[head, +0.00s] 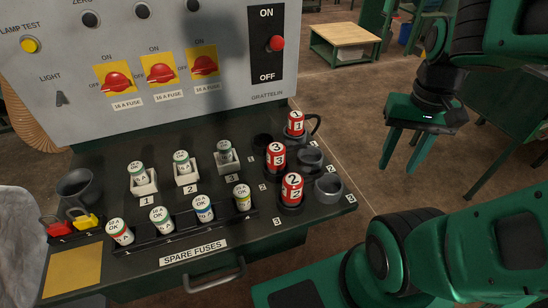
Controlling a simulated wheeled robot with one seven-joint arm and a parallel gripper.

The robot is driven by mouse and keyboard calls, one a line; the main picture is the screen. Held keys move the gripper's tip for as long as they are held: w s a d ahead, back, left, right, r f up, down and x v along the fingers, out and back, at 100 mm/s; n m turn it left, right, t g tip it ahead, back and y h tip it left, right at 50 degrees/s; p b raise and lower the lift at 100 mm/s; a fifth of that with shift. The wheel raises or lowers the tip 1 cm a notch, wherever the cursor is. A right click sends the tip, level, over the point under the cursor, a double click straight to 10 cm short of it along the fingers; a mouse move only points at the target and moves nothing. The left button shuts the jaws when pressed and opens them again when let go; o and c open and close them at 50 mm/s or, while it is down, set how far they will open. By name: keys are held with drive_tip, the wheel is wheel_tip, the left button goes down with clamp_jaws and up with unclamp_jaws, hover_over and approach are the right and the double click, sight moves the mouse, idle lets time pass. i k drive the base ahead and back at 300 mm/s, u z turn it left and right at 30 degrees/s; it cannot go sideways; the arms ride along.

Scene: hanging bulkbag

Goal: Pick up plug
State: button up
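No item is marked as "plug"; the likeliest are the red cylinders with white number bands on the right of the black bench top. All three stand upright in dark round holders, whose insides are hidden. My gripper (397,164) hangs to the right of the bench, fingers pointing down and apart. Floor shows between the fingers, and nothing is held.
Grey cups (328,187) stand beside the plugs. Several spare fuses (162,218) stand in a front rack, with more in white holders (185,173) behind. A grey switch panel (200,40) rises at the back. A drawer handle (214,276) juts from the front. Floor is clear right of the bench.

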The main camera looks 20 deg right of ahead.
sight(276, 152)
drive_tip(key=z, duration=0.85)
drive_tip(key=k, duration=0.9)
drive_tip(key=u, duration=0.3)
drive_tip(key=i, duration=0.5)
